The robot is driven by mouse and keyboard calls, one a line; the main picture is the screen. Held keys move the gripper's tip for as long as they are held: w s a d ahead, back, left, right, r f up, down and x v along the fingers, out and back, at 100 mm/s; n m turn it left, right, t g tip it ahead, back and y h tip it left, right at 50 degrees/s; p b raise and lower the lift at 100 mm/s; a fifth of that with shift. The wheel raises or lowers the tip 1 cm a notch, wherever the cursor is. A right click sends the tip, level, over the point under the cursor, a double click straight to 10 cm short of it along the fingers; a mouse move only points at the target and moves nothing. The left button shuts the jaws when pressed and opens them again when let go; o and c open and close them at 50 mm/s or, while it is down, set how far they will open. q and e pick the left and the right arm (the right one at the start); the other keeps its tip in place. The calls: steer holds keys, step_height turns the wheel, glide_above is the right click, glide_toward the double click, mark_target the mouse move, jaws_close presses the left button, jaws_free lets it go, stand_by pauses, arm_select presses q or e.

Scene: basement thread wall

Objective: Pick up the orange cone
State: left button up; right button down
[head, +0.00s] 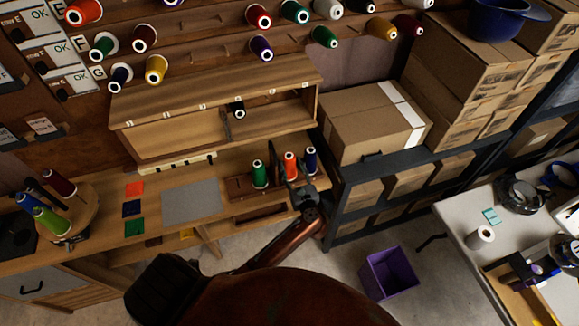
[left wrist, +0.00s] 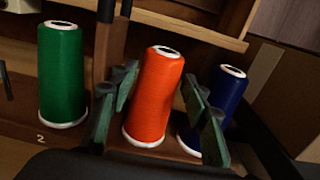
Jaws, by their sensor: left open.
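The orange cone (head: 291,167) is a thread cone standing upright on a wooden rack on the desk, between a green cone (head: 259,174) and a dark blue cone (head: 310,160). In the left wrist view the orange cone (left wrist: 154,98) is in the middle, between the two fingers of my left gripper (left wrist: 158,115). The fingers are apart, one on each side of it; I cannot tell whether they touch it. In the head view my left gripper (head: 296,190) is at the rack, in front of the orange cone. My right gripper is not seen.
The green cone (left wrist: 62,72) is left of my left finger, and the blue cone (left wrist: 212,108) is close behind the right finger. A wooden shelf (head: 215,110) overhangs behind the rack. A cardboard box (head: 370,125) stands to the right. A grey mat (head: 191,203) lies on the desk.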

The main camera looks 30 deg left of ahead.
arm_select(q)
steer(key=shift+x, duration=1.4)
steer(key=shift+c, duration=0.4)
steer(key=c, duration=1)
